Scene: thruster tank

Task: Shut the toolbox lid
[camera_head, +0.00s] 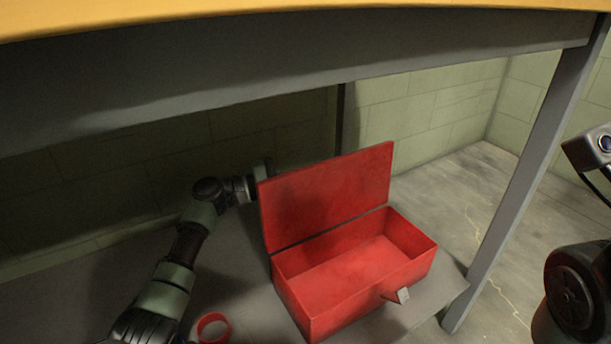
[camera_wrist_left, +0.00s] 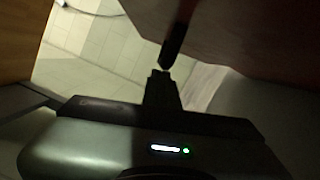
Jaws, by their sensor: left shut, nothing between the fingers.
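The red toolbox (camera_head: 350,300) sits on a grey lower shelf under the workbench, empty inside. Its lid (camera_head: 325,200) stands open, upright and tilted back along the rear edge. A small latch (camera_head: 397,295) is on the box's front. My left arm reaches in from the left, and its gripper is hidden behind the lid in the head view. In the left wrist view the left gripper (camera_wrist_left: 166,70) is shut and empty, next to a dark reddish surface (camera_wrist_left: 240,35) that looks like the lid's back. I cannot tell whether they touch. My right gripper is out of view.
The bench's grey beam (camera_head: 280,65) and yellow top hang over the toolbox. A grey leg (camera_head: 525,180) stands to the right. A red ring (camera_head: 212,327) lies on the shelf (camera_head: 250,290) left of the box. A block wall is behind. Parts of my right arm show at the right edge.

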